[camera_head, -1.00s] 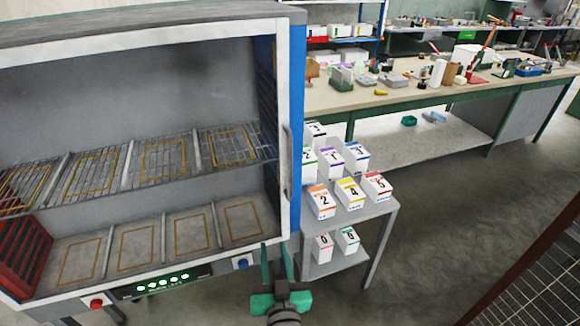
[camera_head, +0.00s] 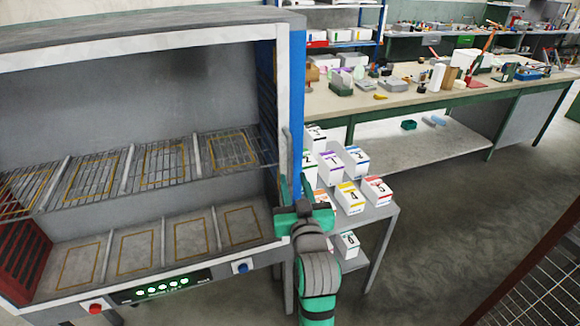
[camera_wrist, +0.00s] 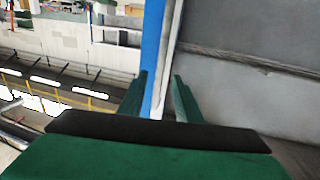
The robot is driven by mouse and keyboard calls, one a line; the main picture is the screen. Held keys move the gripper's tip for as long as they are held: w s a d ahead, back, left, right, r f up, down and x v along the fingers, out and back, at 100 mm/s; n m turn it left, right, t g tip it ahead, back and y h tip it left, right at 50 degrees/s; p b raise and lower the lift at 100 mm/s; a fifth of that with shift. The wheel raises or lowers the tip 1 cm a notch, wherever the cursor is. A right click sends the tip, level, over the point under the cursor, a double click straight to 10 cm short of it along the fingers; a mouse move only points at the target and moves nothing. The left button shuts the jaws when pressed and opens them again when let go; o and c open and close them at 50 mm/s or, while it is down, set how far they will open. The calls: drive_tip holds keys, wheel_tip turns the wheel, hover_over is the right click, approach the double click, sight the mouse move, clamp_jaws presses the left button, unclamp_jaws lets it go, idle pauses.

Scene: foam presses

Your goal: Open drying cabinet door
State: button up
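The drying cabinet (camera_head: 140,38) fills the left of the head view. Its front frame looks closed flush, and wire racks and yellow-outlined panels show inside. An upright grey bar handle (camera_head: 285,150) is on the right edge of the front. My gripper (camera_head: 294,188) is at the lower end of this handle, with its green fingers apart, pointing up. In the wrist view my gripper (camera_wrist: 160,76) is open, and the cabinet's pale edge and blue side (camera_wrist: 152,45) run between and beyond the fingertips. Whether the handle lies between the fingers is unclear.
A grey side table (camera_head: 375,215) with several numbered white boxes stands right of the cabinet, partly hidden by my arm. A long workbench (camera_head: 430,100) with tools is behind it. The floor (camera_head: 455,220) at the right is clear.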

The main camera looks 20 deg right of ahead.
sight(290, 168)
drive_tip(key=w, duration=0.3)
drive_tip(key=w+d, duration=0.1)
drive_tip(key=w, duration=0.3)
drive_tip(key=shift+d, duration=0.2)
clamp_jaws()
